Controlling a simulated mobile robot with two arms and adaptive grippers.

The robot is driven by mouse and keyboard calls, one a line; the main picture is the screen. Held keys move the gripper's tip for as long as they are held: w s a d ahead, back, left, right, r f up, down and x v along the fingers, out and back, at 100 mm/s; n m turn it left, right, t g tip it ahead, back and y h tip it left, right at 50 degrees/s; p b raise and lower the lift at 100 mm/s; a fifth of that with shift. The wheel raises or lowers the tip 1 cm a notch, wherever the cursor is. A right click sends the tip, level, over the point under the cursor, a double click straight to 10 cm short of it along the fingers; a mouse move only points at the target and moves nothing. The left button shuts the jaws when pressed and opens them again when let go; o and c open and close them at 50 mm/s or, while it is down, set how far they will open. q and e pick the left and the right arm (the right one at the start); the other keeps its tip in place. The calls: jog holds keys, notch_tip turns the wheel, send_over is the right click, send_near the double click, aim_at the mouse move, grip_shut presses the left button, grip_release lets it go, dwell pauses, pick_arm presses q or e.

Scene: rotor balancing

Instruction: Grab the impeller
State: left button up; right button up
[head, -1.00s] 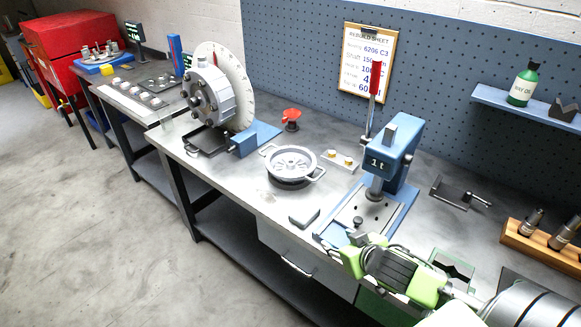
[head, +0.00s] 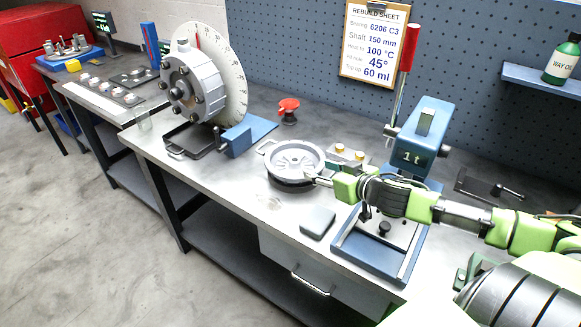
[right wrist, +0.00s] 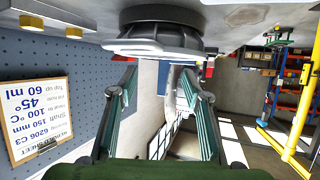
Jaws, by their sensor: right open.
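The impeller (head: 294,157) is a round silver wheel with a central hub and a loop handle at its far left. It sits on a dark round base on the workbench. In the right wrist view, which is upside down, its rounded side (right wrist: 160,38) fills the top middle. My right gripper (head: 318,180) is open at the right side of the impeller, with its fingers pointing at it. In the right wrist view the two fingers (right wrist: 158,80) are spread apart. I cannot tell whether they touch the impeller or its near handle. My left gripper is not in view.
A blue press (head: 424,140) stands right of the impeller, behind my right arm. A grey block (head: 318,222) lies in front. A pump housing with a dial (head: 190,85) stands to the left, and a red-topped item (head: 288,108) behind. Bare bench (head: 228,172) lies left of the impeller.

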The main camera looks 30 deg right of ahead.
aim_at(296, 161)
jog(key=x, duration=0.5)
jog(key=shift+w, duration=0.35)
jog(key=shift+w+f, duration=0.25)
jog(key=shift+w, duration=0.25)
jog(key=shift+w+f+p, duration=0.15)
jog(key=shift+w+p, duration=0.2)
jog(key=shift+w, duration=0.15)
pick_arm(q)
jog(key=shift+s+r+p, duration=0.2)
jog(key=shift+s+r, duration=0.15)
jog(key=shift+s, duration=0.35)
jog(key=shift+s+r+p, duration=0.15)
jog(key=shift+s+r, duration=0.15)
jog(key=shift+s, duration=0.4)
pick_arm(e)
jog(key=shift+x, duration=2.4)
jog(key=shift+s, duration=0.1)
grip_shut()
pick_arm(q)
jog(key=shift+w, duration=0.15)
